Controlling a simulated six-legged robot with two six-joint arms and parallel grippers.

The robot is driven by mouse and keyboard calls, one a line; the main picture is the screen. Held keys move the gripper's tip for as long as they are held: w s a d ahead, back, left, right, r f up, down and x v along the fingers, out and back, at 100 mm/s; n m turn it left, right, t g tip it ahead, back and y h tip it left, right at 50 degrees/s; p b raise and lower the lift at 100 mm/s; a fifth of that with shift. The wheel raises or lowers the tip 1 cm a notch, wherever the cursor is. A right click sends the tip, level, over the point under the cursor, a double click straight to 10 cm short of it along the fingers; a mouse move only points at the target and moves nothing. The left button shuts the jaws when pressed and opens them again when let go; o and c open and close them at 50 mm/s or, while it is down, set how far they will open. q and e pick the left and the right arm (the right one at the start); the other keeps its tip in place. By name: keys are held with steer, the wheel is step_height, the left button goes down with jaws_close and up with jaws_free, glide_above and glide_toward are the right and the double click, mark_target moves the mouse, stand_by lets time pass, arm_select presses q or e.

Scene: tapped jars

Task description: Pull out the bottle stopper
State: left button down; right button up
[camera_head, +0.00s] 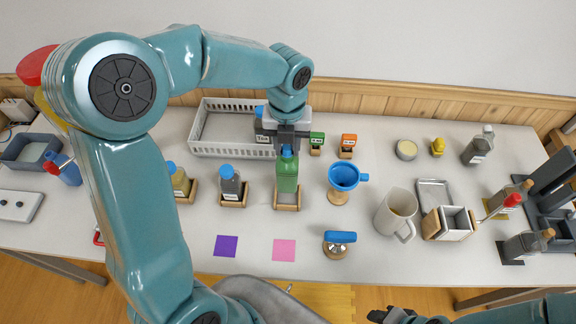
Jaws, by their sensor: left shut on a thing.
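A green bottle (287,179) stands upright in a wooden holder (287,207) near the middle of the table. A blue stopper (287,151) shows at its top. My left gripper (288,146) comes down over the bottle from behind and is shut on the blue stopper. I cannot tell whether the stopper still sits in the bottle's neck, as the fingers cover that part. Part of my right arm, with a dark end (378,315), shows at the bottom edge; its fingers are not clear.
Close by stand a blue-capped grey bottle (229,184), a blue funnel (343,177) and a white basket (203,150). A white mug (396,213) is to the right. Purple (226,246) and pink (284,250) squares lie in front, with bare table around them.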

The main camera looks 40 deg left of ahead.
arm_select(q)
steer(key=c, duration=0.7)
jaws_free()
steer(key=shift+c, duration=0.2)
step_height(320, 180, up, 16)
steer(key=shift+r, duration=0.15)
steer(key=shift+s, duration=0.1)
